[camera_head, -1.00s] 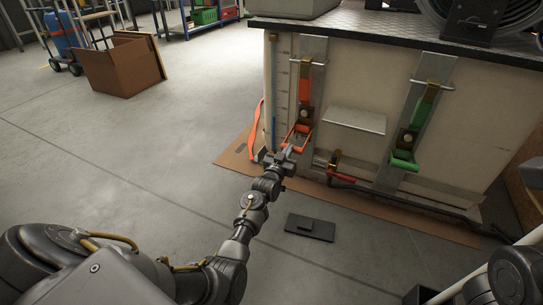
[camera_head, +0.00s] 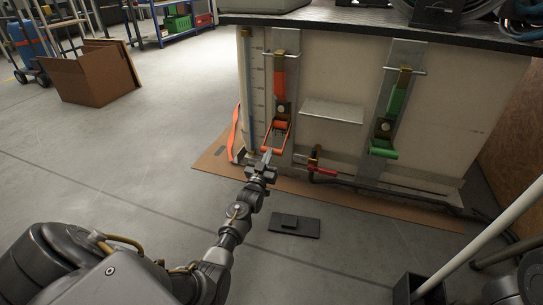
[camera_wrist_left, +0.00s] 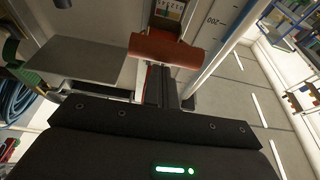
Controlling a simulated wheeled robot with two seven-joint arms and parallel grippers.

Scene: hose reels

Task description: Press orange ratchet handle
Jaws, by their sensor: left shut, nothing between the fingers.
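The orange ratchet handle (camera_head: 275,138) hangs at the lower end of an orange strap (camera_head: 280,82) on the left metal strip of the pale tank. My left gripper (camera_head: 267,157) is shut and empty at the handle's lower end. In the left wrist view, the handle's orange grip (camera_wrist_left: 165,49) lies across the tips of my closed dark fingers (camera_wrist_left: 162,86). I cannot tell whether they touch. My right gripper is not in view.
A green ratchet (camera_head: 383,145) is on the right strip of the tank. A small metal shelf (camera_head: 332,111) juts out between the strips. A red-handled valve (camera_head: 318,168) sits low on the tank. A dark flat block (camera_head: 295,225) lies on the floor.

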